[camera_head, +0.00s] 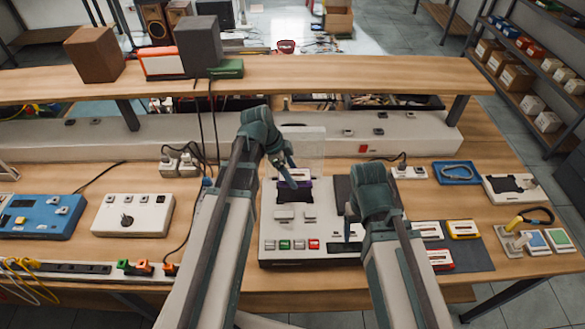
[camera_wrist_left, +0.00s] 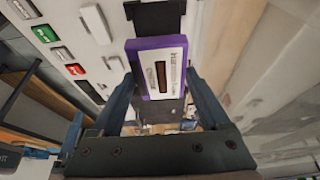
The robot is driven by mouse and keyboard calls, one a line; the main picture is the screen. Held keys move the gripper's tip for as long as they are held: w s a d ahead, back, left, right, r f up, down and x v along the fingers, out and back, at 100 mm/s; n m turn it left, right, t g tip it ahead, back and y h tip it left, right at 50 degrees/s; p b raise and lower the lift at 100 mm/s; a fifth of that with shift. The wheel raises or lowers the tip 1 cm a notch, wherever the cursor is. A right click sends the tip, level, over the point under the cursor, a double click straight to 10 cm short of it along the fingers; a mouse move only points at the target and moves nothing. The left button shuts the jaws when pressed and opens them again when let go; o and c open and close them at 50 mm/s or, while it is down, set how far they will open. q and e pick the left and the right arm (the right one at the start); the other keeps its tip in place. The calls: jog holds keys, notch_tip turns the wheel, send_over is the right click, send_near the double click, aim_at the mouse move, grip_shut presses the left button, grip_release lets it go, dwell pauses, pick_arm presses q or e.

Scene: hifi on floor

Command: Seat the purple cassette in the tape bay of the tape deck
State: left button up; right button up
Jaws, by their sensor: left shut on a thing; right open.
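The tape deck (camera_head: 285,228) is a white unit on the bench, with buttons in front and a clear lid (camera_head: 308,143) standing up behind the bay. The dark tape bay (camera_head: 294,196) is in its upper part; it also shows in the left wrist view (camera_wrist_left: 155,15). My left gripper (camera_head: 291,172) is shut on the purple cassette (camera_wrist_left: 158,68), which has a white label. The cassette is at the bay's far edge in the head view; I cannot tell whether it touches. My right gripper (camera_head: 353,230) is open, over the deck's right front; its fingertips are partly hidden.
Several cassettes (camera_head: 464,229) lie on a dark mat right of the deck. A white box with a knob (camera_head: 132,215) and a blue box (camera_head: 40,216) stand left. A blue tray (camera_head: 457,173) is at the back right. A raised shelf (camera_head: 300,73) runs behind.

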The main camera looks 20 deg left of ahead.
aim_at(356, 249)
pick_arm(q)
jog(key=shift+f+b, duration=2.45)
jog(key=shift+f, duration=0.1)
pick_arm(e)
jog(key=shift+f, duration=2.5)
pick_arm(q)
jog(key=shift+f+b, duration=0.35)
jog(key=shift+f, duration=0.05)
pick_arm(e)
jog(key=shift+f, duration=0.4)
